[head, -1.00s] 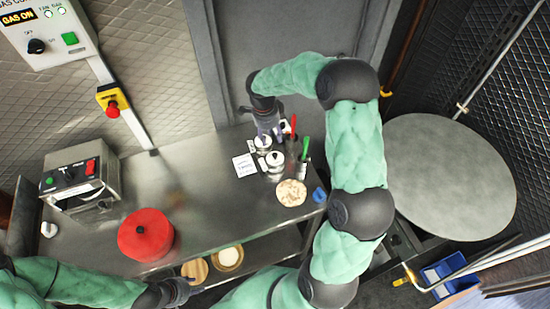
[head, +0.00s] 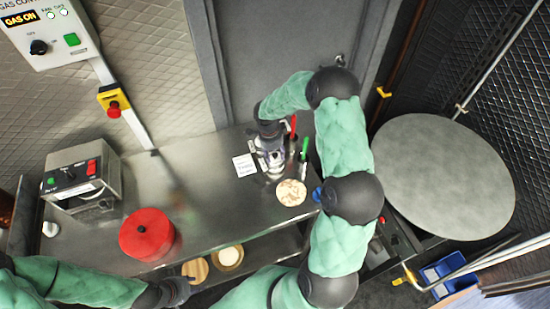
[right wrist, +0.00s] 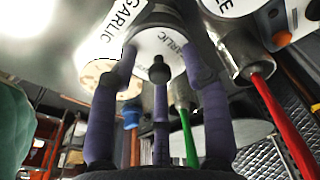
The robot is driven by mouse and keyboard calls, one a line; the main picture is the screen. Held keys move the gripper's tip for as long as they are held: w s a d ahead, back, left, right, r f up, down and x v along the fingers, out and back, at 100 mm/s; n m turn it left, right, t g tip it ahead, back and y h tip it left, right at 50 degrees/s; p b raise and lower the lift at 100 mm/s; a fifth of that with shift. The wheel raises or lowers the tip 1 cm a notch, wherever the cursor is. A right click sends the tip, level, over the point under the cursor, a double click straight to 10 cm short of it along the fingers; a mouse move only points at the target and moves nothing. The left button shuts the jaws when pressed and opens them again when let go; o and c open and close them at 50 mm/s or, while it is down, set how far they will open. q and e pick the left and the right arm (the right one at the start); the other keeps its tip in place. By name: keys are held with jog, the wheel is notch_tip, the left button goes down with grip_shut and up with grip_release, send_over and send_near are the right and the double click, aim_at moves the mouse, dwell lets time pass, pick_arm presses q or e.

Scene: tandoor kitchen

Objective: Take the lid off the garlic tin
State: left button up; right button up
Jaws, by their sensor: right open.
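The garlic tin, with a white GARLIC label (right wrist: 122,22), shows in the right wrist view. Its white lid (right wrist: 178,44) faces my right gripper and has a dark round knob (right wrist: 160,70). My right gripper (right wrist: 158,80) is open, with its fingers spread around the knob and lid rim; I cannot tell whether they touch. In the head view my right gripper (head: 272,160) is over the tins and hides most of them. My left gripper (head: 178,290) is low at the counter's front edge, far from the tins; its fingers are too unclear to read.
Red-handled (head: 293,127) and green-handled (head: 304,149) utensils stand close beside the tins. A second labelled tin (right wrist: 224,6) is close by. A flatbread (head: 291,192), white card (head: 245,165) and red pot (head: 147,234) are on the steel counter (head: 205,195). The counter's middle is clear.

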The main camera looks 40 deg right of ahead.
grip_shut()
jog(key=shift+r, duration=0.15)
